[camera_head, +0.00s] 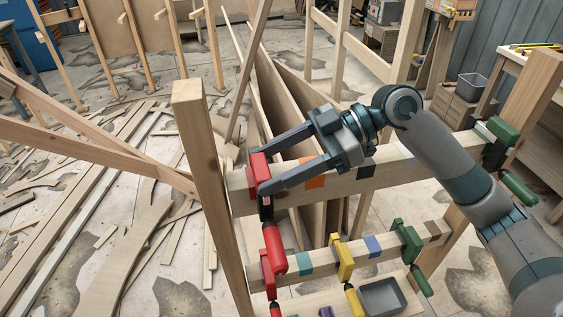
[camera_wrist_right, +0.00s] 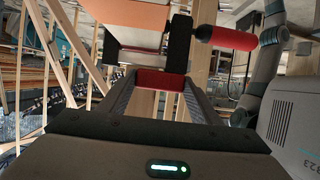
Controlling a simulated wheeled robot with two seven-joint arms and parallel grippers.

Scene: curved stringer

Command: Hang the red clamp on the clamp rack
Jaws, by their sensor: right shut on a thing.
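The red clamp (camera_head: 259,167) is in the jaws of my right gripper (camera_head: 262,176), at the left end of the upper rail of the wooden clamp rack (camera_head: 334,186). Its dark bar and red handle (camera_head: 275,249) hang down in front of the lower rail. In the right wrist view its red body (camera_wrist_right: 152,82) sits between the fingers, with the dark bar (camera_wrist_right: 179,45) and red handle (camera_wrist_right: 225,38) beyond. The rail with its orange mark (camera_head: 314,180) is right beside the clamp. I cannot tell whether the clamp rests on the rail. My left gripper is out of view.
A green clamp (camera_head: 499,135) hangs at the upper rail's right end. The lower rail holds another red clamp (camera_head: 267,275), a yellow clamp (camera_head: 344,258) and a green clamp (camera_head: 407,241). A wooden post (camera_head: 196,150) stands close left. A grey tray (camera_head: 383,297) sits below.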

